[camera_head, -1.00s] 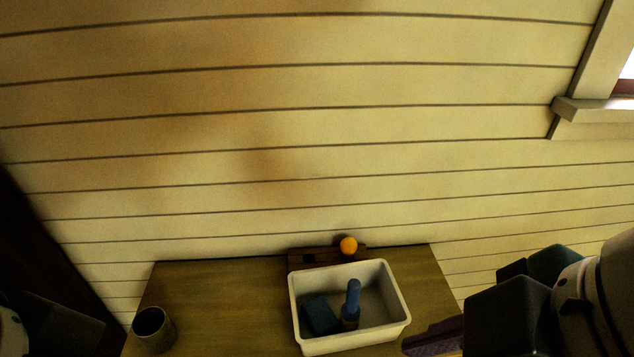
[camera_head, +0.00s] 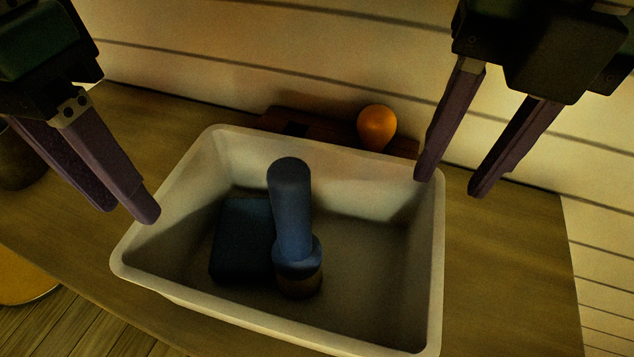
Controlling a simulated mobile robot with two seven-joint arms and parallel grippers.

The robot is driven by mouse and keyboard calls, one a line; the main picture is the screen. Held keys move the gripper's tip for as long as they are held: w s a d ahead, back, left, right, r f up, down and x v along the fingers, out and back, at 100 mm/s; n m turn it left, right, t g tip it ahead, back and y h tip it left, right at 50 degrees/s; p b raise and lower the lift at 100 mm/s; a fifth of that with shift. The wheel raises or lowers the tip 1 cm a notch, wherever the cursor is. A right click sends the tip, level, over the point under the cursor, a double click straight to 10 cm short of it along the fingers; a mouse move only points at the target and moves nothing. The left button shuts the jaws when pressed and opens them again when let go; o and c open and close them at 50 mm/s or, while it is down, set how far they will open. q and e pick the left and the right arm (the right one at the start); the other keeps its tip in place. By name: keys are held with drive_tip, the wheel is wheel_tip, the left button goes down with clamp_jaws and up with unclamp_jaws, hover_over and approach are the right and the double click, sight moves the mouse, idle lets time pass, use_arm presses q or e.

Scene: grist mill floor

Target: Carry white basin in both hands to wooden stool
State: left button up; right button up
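The white basin (camera_head: 436,265) sits on a wooden table and fills the middle of the view. A blue bottle-like object (camera_head: 291,215) stands in it beside a dark blue block (camera_head: 240,240). My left gripper (camera_head: 127,212) is open at the basin's left rim, its inner fingertip overlapping the rim. My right gripper (camera_head: 450,183) is open, with its fingertips on either side of the right rim near the far corner. Contact with the rim cannot be told. A round yellow-brown top (camera_head: 22,284), possibly the wooden stool, is partly visible at the lower left, below table height.
The wooden table (camera_head: 510,270) has bare space right of the basin. An orange round object (camera_head: 376,125) sits on a dark wooden piece (camera_head: 330,128) behind the basin, near the plank wall (camera_head: 250,50). A dark cup (camera_head: 15,165) stands at the left edge.

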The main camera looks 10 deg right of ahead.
sight(404, 251)
use_arm(q)
drive_tip(key=shift+w+f, duration=0.15)
drive_tip(key=shift+f, duration=0.2)
drive_tip(key=shift+a+r, duration=0.1)
drive_tip(key=shift+a, duration=0.1)
use_arm(e)
drive_tip(key=shift+w+d+f, duration=0.1)
drive_tip(key=shift+w+f, duration=0.05)
drive_tip(key=shift+f, duration=0.15)
use_arm(q)
drive_tip(key=shift+d+f, duration=0.15)
drive_tip(key=shift+f, duration=0.45)
use_arm(e)
drive_tip(key=shift+f, duration=0.6)
use_arm(q)
drive_tip(key=f, duration=0.8)
drive_tip(key=shift+s+d+f, duration=0.2)
drive_tip(key=shift+f, duration=0.15)
use_arm(e)
drive_tip(key=f, duration=0.8)
drive_tip(key=shift+w+a+f, duration=0.1)
drive_tip(key=shift+a+f, duration=0.15)
drive_tip(key=shift+f, duration=0.1)
use_arm(q)
drive_tip(key=shift+c, duration=0.3)
use_arm(e)
drive_tip(key=shift+c, duration=0.3)
